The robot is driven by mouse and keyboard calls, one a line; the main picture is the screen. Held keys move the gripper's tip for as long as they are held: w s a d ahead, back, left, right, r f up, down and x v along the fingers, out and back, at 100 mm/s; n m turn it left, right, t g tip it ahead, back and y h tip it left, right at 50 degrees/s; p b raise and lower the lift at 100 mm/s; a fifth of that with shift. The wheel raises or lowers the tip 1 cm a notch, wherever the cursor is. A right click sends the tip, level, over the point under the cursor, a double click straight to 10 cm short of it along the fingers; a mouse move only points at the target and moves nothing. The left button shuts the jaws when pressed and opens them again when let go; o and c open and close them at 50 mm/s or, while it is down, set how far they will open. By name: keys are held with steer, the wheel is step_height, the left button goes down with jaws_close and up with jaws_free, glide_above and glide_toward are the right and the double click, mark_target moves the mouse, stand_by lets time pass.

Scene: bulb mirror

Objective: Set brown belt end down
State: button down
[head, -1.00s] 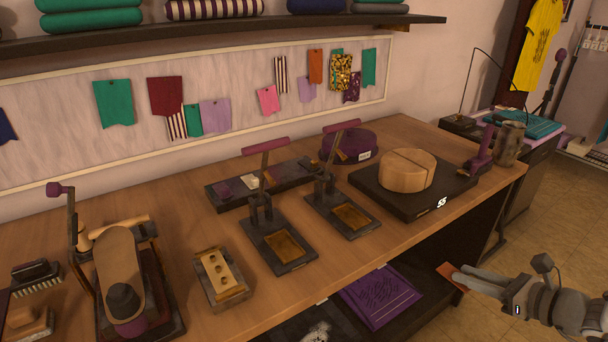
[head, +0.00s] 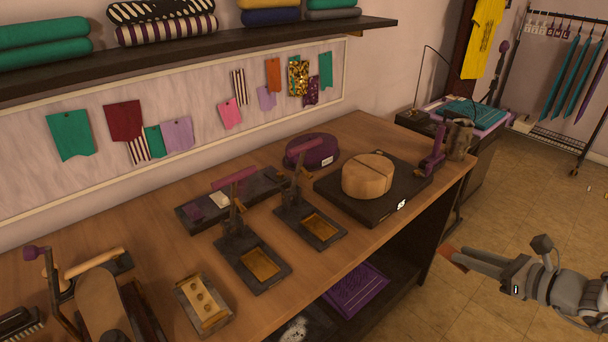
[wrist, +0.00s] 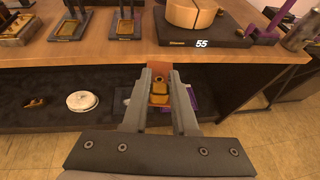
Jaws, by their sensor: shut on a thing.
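My gripper (head: 462,258) is at the lower right of the head view, in front of the workbench's right end and below its top. It is shut on a small flat orange-brown piece, which looks like the brown belt end (head: 447,252). In the wrist view the piece (wrist: 159,63) shows between the fingertips of my gripper (wrist: 159,76), in front of the bench's front edge. Only a short part of it shows; the fingers hide the rest. It is held in the air, apart from the bench top.
The wooden workbench (head: 330,262) carries a dark scale (head: 330,190) with a round tan block (head: 367,176), two small lever presses and a purple round cushion (head: 312,150). A purple screen (head: 355,290) lies on the lower shelf. Tiled floor (head: 510,220) is open at the right.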

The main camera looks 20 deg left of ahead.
step_height(320, 180, up, 4)
steer(key=shift+f+p, duration=0.25)
steer(key=shift+p, duration=0.85)
steer(key=shift+a+f+b, duration=0.1)
steer(key=shift+f+b, duration=0.2)
